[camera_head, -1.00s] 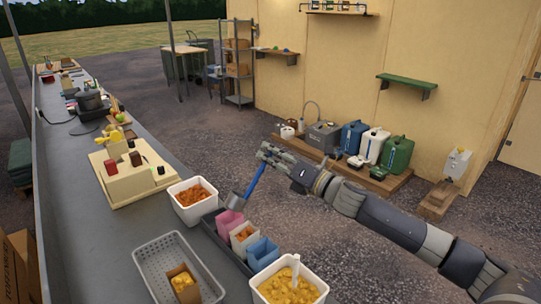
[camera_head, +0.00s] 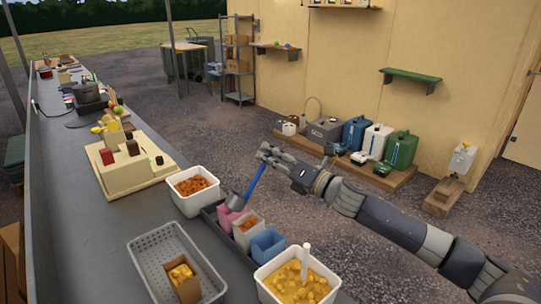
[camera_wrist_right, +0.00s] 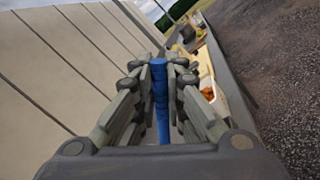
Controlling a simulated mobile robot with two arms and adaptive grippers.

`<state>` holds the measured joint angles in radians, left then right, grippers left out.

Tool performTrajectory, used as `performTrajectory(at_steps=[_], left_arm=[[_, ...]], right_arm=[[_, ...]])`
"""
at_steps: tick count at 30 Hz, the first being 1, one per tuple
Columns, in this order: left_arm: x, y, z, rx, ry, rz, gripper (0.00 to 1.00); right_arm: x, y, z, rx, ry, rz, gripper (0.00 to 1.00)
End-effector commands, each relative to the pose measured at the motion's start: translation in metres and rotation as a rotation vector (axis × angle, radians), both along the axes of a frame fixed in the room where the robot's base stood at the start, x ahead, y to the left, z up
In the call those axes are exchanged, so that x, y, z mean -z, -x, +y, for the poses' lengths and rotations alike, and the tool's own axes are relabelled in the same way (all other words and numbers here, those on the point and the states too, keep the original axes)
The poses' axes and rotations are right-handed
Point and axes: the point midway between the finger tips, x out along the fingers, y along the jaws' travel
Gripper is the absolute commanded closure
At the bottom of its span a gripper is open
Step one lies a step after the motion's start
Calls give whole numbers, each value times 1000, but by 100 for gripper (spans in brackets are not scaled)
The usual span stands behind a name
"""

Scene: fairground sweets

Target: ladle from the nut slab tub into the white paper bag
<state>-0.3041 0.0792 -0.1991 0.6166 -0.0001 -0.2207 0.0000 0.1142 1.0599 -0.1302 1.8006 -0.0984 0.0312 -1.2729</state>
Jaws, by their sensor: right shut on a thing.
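My right gripper (camera_head: 267,156) is shut on the blue handle of a ladle (camera_head: 256,180); the handle also shows between the fingers in the right wrist view (camera_wrist_right: 159,100). The ladle's grey cup hangs low at the left, in front of the pink bag in the picture; its contents cannot be made out. The white paper bag (camera_head: 244,238) stands open between the pink bag (camera_head: 225,220) and the blue bag (camera_head: 267,246), with orange-brown pieces in it. A white tub of orange-brown pieces (camera_head: 197,204) stands behind the bags. My left gripper is out of view.
The bags stand in a dark tray (camera_head: 212,222) at the counter's edge. A tub of yellow chunks (camera_head: 270,290) with an upright white handle is in front. A grey perforated basket (camera_head: 150,262) holds a brown box. A cream stand (camera_head: 125,178) is farther back. Ground right of the counter is open.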

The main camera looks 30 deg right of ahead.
Motion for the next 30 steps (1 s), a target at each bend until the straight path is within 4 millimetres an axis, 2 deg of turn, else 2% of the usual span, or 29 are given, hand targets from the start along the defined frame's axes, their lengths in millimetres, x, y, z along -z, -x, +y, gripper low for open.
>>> performTrajectory(at_steps=[1, 3, 8, 12, 17, 21, 30], left_arm=[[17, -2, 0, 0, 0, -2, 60], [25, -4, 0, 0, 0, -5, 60], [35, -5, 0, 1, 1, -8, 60], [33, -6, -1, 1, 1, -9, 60], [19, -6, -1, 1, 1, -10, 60], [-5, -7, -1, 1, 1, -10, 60], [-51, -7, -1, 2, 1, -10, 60]], right_arm=[[17, 0, 0, 0, 0, 0, 100], [25, 0, 0, -1, 0, -1, 100], [35, 0, 0, 0, 0, -1, 100], [33, 0, 3, -1, 21, -4, 100], [20, 3, 19, -3, 151, -24, 100], [6, 6, 42, -5, 342, -50, 100], [-11, 11, 79, -2, 667, -95, 100]])
